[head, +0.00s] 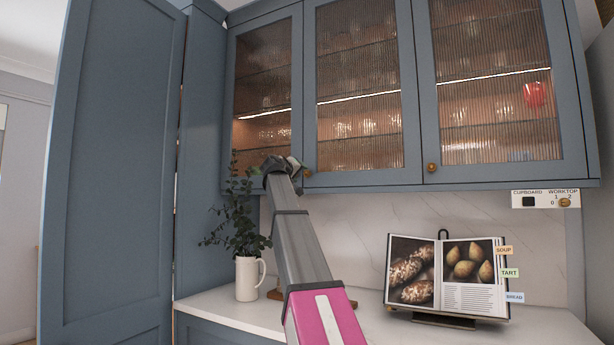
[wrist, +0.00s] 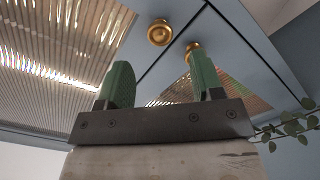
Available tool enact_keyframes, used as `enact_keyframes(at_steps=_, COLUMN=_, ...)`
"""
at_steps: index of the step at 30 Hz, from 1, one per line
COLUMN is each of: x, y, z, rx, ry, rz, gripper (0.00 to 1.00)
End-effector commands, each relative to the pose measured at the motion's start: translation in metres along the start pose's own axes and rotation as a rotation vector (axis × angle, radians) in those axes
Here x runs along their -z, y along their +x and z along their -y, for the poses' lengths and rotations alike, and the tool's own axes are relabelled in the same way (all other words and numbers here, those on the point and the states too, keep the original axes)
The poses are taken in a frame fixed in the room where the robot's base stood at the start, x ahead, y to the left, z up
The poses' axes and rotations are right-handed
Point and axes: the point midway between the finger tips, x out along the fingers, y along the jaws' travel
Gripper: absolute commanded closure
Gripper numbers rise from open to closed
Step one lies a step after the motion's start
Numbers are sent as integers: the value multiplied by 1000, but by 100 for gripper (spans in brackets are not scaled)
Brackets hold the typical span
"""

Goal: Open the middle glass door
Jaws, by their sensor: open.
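The middle glass door (head: 362,90) of the blue wall cupboard is shut, with ribbed glass and a blue frame. Its round brass knob (head: 307,173) is at its lower left corner; it also shows in the wrist view (wrist: 159,32). My gripper (head: 294,163) is just left of this knob in the head view. In the wrist view my gripper (wrist: 160,62) is open and empty, and the knob appears beyond the gap between its green fingertips. The left door's knob (wrist: 193,48) shows right by one fingertip; whether they touch I cannot tell.
The left glass door (head: 265,80) and right glass door (head: 490,70) are shut. Below, a white jug with leafy stems (head: 247,278) and an open cookbook on a stand (head: 445,275) stand on the worktop (head: 540,328). A tall blue panel (head: 110,170) is at left.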

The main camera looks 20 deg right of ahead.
Motion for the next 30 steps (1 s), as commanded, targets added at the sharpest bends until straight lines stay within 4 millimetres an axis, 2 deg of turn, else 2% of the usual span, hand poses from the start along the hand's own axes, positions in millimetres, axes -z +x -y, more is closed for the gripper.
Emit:
enact_keyframes(at_steps=6, x=2, y=42, z=0, rx=-1, ry=0, rz=1, gripper=39)
enact_keyframes(at_steps=12, x=1, y=69, z=0, rx=0, ry=0, rz=0, gripper=39)
enact_keyframes(at_steps=23, x=0, y=75, z=0, rx=0, ry=0, rz=-1, gripper=39)
enact_keyframes(at_steps=28, x=0, y=75, z=0, rx=0, ry=0, rz=-1, gripper=95)
enact_keyframes(at_steps=29, x=0, y=75, z=0, rx=0, ry=0, rz=-1, gripper=100)
enact_keyframes(at_steps=30, x=0, y=75, z=0, rx=0, ry=0, rz=-1, gripper=100)
